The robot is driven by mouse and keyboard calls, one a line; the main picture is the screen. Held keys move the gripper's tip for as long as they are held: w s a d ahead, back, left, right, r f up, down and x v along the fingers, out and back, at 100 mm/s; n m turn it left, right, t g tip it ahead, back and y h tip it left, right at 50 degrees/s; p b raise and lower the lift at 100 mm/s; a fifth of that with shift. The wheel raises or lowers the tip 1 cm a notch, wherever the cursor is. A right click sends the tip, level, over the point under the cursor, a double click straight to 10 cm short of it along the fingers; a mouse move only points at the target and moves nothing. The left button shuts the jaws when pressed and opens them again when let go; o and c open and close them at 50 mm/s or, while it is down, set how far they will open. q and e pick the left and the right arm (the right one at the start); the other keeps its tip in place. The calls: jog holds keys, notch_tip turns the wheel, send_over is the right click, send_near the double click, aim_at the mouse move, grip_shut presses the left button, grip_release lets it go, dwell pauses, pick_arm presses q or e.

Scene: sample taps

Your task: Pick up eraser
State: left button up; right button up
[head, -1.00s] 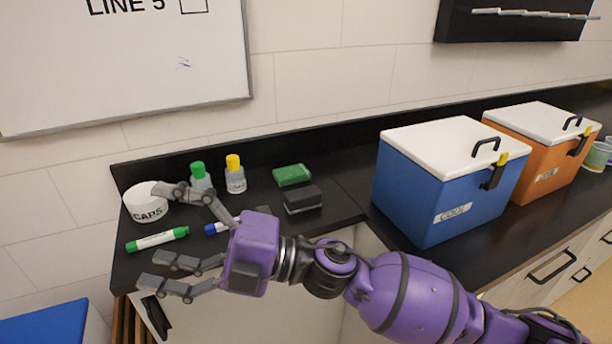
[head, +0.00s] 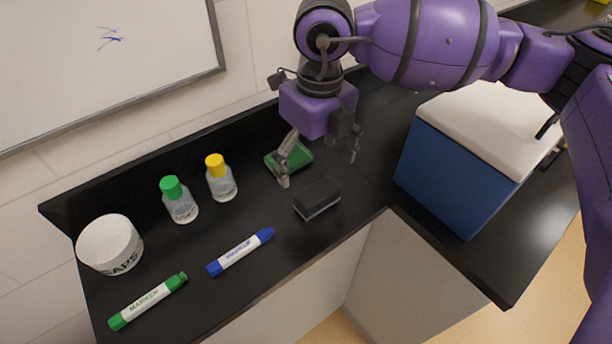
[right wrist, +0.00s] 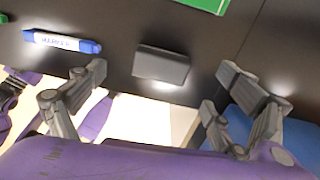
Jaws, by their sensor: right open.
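The eraser (head: 317,198) is a small dark block with a lighter lower layer. It lies on the black counter near the front edge. It also shows in the right wrist view (right wrist: 162,65), ahead of and between the fingers. My right gripper (head: 318,168) is open and empty, pointing down above the counter just behind the eraser, apart from it. Its spread fingers also show in the right wrist view (right wrist: 160,85). My left gripper is not in view.
A green sponge-like block (head: 289,158) lies behind the eraser, partly hidden by a finger. A blue cooler (head: 452,178) stands right.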

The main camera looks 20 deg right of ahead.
aim_at(318, 191)
jog(key=shift+s+d+f, duration=0.25)
jog(key=shift+s+d, duration=0.45)
jog(key=shift+s, duration=0.15)
jog(key=shift+s+f, duration=0.2)
jog(key=shift+f, duration=0.7)
jog(key=f, duration=0.5)
jog(key=shift+w+a, duration=0.25)
jog(key=shift+w, duration=0.1)
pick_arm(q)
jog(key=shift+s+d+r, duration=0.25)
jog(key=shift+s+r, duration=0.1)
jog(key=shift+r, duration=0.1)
pick_arm(e)
jog(key=shift+f, duration=0.1)
jog(key=shift+c, duration=0.5)
jog(key=c, duration=1.1)
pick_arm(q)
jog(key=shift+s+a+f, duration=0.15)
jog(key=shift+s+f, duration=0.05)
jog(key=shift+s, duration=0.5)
pick_arm(e)
jog(key=shift+c, duration=0.2)
